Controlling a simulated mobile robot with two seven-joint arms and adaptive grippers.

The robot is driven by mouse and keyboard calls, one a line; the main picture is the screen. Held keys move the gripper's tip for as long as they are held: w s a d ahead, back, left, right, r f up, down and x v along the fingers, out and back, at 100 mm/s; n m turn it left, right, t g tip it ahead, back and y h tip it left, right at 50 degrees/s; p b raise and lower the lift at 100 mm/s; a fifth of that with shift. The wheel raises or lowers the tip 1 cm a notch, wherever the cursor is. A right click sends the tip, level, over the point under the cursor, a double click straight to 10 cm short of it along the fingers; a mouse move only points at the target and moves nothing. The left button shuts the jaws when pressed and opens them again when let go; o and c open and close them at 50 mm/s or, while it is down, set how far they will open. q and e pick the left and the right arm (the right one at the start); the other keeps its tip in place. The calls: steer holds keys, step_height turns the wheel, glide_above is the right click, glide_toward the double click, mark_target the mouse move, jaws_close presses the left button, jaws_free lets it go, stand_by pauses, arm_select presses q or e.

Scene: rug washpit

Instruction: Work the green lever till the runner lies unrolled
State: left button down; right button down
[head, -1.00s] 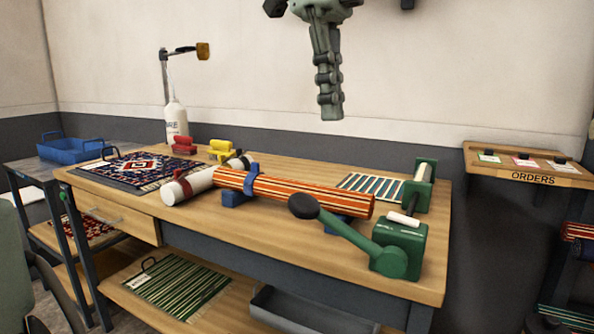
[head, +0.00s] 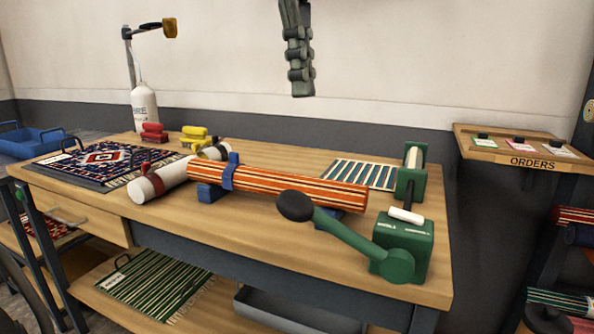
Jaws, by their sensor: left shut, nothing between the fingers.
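The green lever (head: 347,236) has a black knob (head: 295,206) and slants up to the left from its green gear box (head: 402,240) at the front right of the bench. Behind it, a green-ended roller stand (head: 411,175) carries a pale roll, and a green, white and dark striped runner (head: 358,174) lies flat to its left, partly hidden by the orange roll. My left gripper (head: 302,92) hangs fingers down, shut and empty, in the air above and behind the bench, well apart from the lever. My right gripper is out of view.
An orange striped roll (head: 290,187) on blue cradles lies across the bench, beside a white roll (head: 160,184). An orders shelf (head: 519,156) is at right.

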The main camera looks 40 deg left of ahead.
arm_select(q)
glide_above(300, 199)
steer(key=d, duration=0.1)
step_height(300, 199, down, 10)
steer(key=shift+d+r, duration=0.1)
steer(key=shift+r, duration=0.15)
steer(key=f, duration=0.1)
steer(key=a+f, duration=0.1)
steer(key=f, duration=0.1)
steer(key=shift+a+f, duration=0.1)
steer(key=shift+f, duration=0.05)
steer(key=shift+a+f, duration=0.15)
steer(key=shift+f, duration=0.25)
steer(key=shift+s, duration=0.1)
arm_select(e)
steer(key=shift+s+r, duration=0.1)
arm_select(q)
steer(key=shift+f, duration=0.1)
